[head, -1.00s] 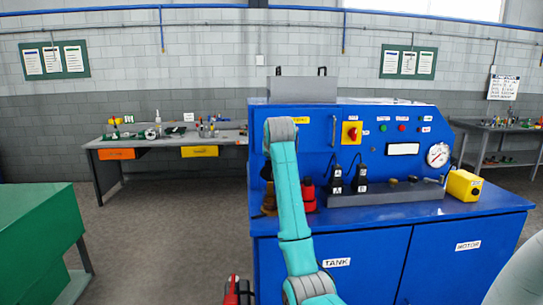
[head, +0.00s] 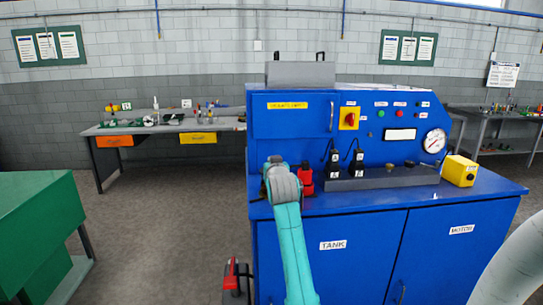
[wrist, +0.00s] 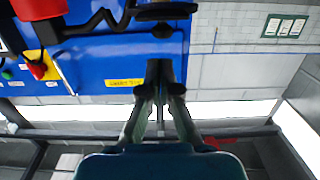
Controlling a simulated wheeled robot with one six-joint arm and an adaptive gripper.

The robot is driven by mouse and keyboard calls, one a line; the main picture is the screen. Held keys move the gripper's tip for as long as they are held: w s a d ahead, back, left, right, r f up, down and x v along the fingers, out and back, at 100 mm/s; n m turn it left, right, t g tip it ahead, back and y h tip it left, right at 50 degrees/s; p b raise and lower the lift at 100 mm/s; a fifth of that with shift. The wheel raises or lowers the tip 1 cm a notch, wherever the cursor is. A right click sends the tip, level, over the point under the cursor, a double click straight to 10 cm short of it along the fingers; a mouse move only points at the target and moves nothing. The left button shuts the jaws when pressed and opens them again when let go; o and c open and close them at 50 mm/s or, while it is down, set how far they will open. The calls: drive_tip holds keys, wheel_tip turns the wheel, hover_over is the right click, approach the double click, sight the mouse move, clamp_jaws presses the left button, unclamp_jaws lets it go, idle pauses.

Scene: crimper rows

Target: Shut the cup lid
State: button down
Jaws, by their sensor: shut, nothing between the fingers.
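My gripper (wrist: 160,92) is shut and empty in the wrist view, its fingertips together in front of the blue panel. A dark round, disc-like thing (wrist: 165,12) lies at the top edge of that view, just beyond the fingertips and apart from them in the picture. It may be the cup lid; I cannot tell whether it is open. In the head view my arm covers the spot left of the red bottle-like object (head: 305,181), so the cup and my fingers are hidden there.
The blue bench (head: 400,205) carries black plugs (head: 334,163), a grey rail, a gauge (head: 434,140) and a yellow box (head: 459,171). A red object (wrist: 38,8) and a bent black part show in the wrist view.

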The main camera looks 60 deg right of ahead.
drive_tip(key=shift+t+h, duration=0.7)
drive_tip(key=shift+s+a+f, duration=0.15)
drive_tip(key=shift+a+f, duration=0.05)
drive_tip(key=shift+f, duration=0.6)
drive_tip(key=shift+s+a+f, duration=0.2)
drive_tip(key=shift+f, duration=0.65)
drive_tip(key=shift+s+a+f, duration=0.15)
drive_tip(key=shift+a+f, duration=0.05)
drive_tip(key=shift+f, duration=0.6)
drive_tip(key=shift+f, duration=0.25)
drive_tip(key=shift+s+a+f, duration=0.15)
drive_tip(key=shift+s+a, duration=0.25)
drive_tip(key=shift+a, duration=0.05)
drive_tip(key=r+v, duration=0.1)
drive_tip(key=v, duration=0.9)
drive_tip(key=shift+s+a, duration=0.25)
drive_tip(key=shift+a, duration=0.15)
drive_tip(key=shift+f, duration=0.1)
